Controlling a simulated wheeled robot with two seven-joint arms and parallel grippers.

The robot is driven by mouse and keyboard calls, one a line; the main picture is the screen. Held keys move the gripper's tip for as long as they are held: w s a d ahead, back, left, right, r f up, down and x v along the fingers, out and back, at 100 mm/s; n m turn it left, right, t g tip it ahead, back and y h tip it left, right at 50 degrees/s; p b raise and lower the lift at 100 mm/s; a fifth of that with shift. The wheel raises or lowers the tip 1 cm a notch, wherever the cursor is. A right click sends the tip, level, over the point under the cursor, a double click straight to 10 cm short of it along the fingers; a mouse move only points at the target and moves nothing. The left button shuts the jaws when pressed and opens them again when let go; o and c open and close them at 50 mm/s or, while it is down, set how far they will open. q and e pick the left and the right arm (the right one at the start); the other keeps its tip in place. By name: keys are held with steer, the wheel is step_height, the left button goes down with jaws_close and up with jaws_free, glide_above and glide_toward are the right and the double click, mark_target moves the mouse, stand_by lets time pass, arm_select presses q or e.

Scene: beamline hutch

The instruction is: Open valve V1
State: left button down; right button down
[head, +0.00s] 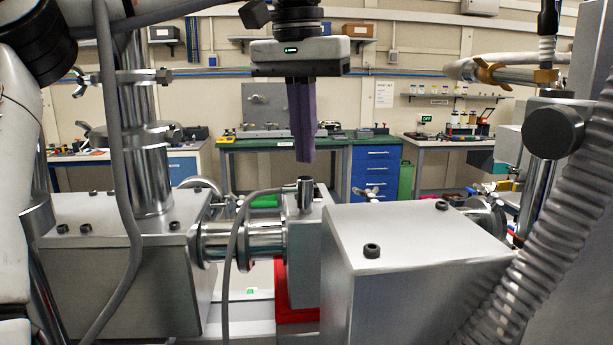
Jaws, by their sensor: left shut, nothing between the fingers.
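My left gripper (303,158) hangs from the top middle of the head view with its purple-grey fingers pointing down. The fingers are shut together and hold nothing. Below them is a flat metal valve body (306,245) in the beam pipe, with a short upright metal stub (305,193) on top. I take this for valve V1, but no label is readable. A gap shows between the fingertips and the stub. I cannot tell from the picture whether the valve is open or closed. My right gripper is not in view.
A large metal box (412,243) stands at the right front and another (125,262) at the left. A grey cable (232,255) loops in front of the pipe (262,240). A ribbed hose (535,265) crosses the right side. Workbenches with blue drawers (376,168) stand behind.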

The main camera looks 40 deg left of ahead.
mark_target(305, 182)
arm_select(q)
steer(key=shift+r, duration=2)
